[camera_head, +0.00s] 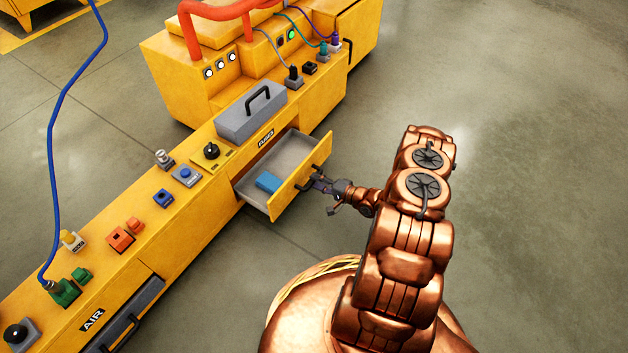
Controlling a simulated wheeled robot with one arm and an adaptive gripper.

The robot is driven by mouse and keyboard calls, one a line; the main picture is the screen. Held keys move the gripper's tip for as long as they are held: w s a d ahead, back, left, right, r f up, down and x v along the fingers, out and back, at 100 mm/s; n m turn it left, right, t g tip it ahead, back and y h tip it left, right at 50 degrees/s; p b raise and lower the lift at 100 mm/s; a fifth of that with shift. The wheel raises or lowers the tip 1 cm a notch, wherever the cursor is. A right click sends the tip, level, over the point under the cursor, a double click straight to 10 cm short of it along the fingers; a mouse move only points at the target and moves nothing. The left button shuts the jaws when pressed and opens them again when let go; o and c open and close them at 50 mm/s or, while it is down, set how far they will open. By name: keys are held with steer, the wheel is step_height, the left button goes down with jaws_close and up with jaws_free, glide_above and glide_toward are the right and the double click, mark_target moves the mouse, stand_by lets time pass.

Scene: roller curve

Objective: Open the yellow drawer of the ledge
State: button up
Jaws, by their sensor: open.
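The yellow drawer (303,184) stands pulled out from the yellow ledge (200,215), below a black-and-white label. Its grey inside shows, with a blue block (268,182) lying in it. A dark handle (316,177) is on the drawer's yellow front. My gripper (318,184) is at this handle, in front of the drawer front. The jaws are open. They are small here, and I cannot tell whether they touch the handle.
A grey box with a black handle (250,112) sits on the ledge above the drawer. Several buttons, knobs and plugs line the ledge top. A grey drawer (125,318) is at the lower left. A blue cable (52,150) hangs at left. The floor at right (540,180) is clear.

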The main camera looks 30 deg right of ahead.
steer(key=v, duration=0.9)
steer(key=shift+s+d, duration=0.15)
steer(key=shift+s, duration=0.15)
steer(key=shift+r, duration=0.1)
